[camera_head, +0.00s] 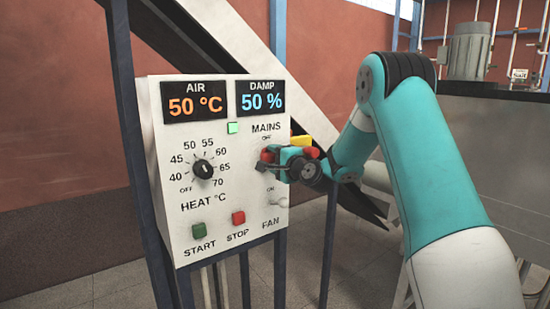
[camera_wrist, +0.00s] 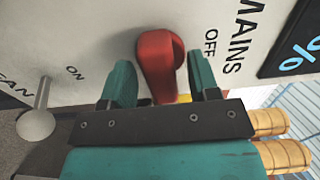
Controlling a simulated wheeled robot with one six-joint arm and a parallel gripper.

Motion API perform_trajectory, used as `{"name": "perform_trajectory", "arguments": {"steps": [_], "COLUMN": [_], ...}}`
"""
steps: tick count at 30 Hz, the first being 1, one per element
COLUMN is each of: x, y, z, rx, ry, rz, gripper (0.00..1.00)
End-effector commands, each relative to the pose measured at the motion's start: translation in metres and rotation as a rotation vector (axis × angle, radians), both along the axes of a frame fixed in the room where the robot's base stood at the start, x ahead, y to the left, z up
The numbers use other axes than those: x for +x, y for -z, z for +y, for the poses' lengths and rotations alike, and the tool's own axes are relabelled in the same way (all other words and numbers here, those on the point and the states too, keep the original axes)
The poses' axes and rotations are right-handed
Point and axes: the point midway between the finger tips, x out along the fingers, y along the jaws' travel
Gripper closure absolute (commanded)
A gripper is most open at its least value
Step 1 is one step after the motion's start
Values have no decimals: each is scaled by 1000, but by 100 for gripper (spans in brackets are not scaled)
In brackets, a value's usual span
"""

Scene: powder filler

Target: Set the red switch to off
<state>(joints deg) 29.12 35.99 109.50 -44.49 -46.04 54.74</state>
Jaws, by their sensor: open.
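The red switch (camera_wrist: 158,62) is a rounded lever jutting from the white panel under the MAINS label. In the wrist view it shows between the OFF label and the ON label, nearer OFF; I cannot tell its exact setting. In the head view only a small red part (camera_head: 266,156) shows, the rest hidden by my gripper. My gripper (camera_wrist: 161,78) is open, with one teal finger on either side of the lever. A narrow gap shows on each side near the tips; contact is unclear. My gripper also shows at the panel's right side in the head view (camera_head: 277,161).
The panel (camera_head: 222,130) also holds a black HEAT dial (camera_head: 203,169), a green START button (camera_head: 198,230), a red STOP button (camera_head: 238,218) and a pale FAN toggle (camera_wrist: 36,123) close to the switch. A diagonal beam (camera_head: 215,45) runs behind.

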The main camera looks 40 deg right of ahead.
Motion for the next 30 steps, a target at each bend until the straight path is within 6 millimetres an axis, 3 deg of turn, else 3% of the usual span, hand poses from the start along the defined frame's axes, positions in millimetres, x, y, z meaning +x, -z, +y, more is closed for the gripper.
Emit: {"name": "perform_trajectory", "arguments": {"steps": [1,7,20,30], "x": [0,0,-1,-1], "y": [0,0,3,7], "z": [0,0,0,1], "rx": [0,0,-74,-338], "ry": [0,0,0,0], "rz": [0,0,-2,-5], "gripper": [47,93,94,94]}}
